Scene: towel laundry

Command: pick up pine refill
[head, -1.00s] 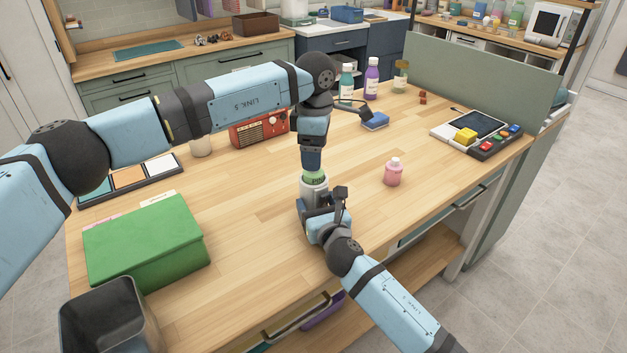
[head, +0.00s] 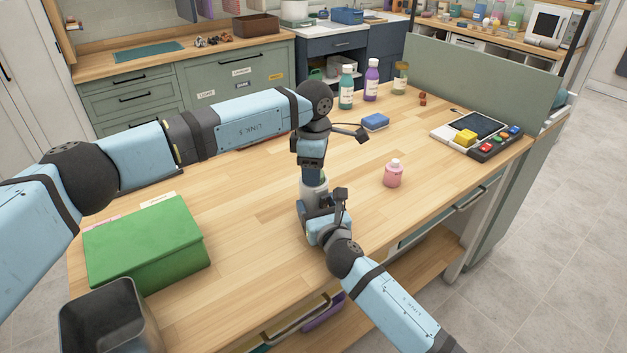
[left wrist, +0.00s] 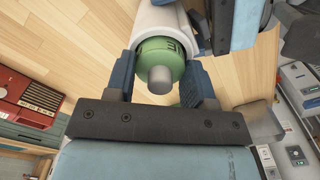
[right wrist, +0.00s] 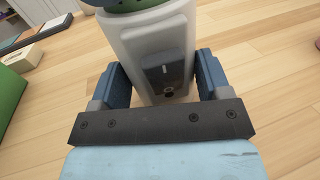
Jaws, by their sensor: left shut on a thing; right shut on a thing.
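The pine refill (left wrist: 160,62) is green with a grey tip and sits in the top of a white dispenser (right wrist: 145,45). My left gripper (left wrist: 160,85) is shut on the refill from above, a finger on each side. In the head view my left gripper (head: 312,178) hides nearly all the green. The dispenser (head: 314,188) stands upright on the table, with a dark panel on its side. My right gripper (head: 322,212) is shut on the dispenser's body from the near side; its fingers also show in the right wrist view (right wrist: 157,85).
A green box (head: 145,245) and a dark bin (head: 105,315) are at the left. A pink bottle (head: 393,174) stands to the right. A blue sponge (head: 375,121), several bottles and a console (head: 475,132) are farther back.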

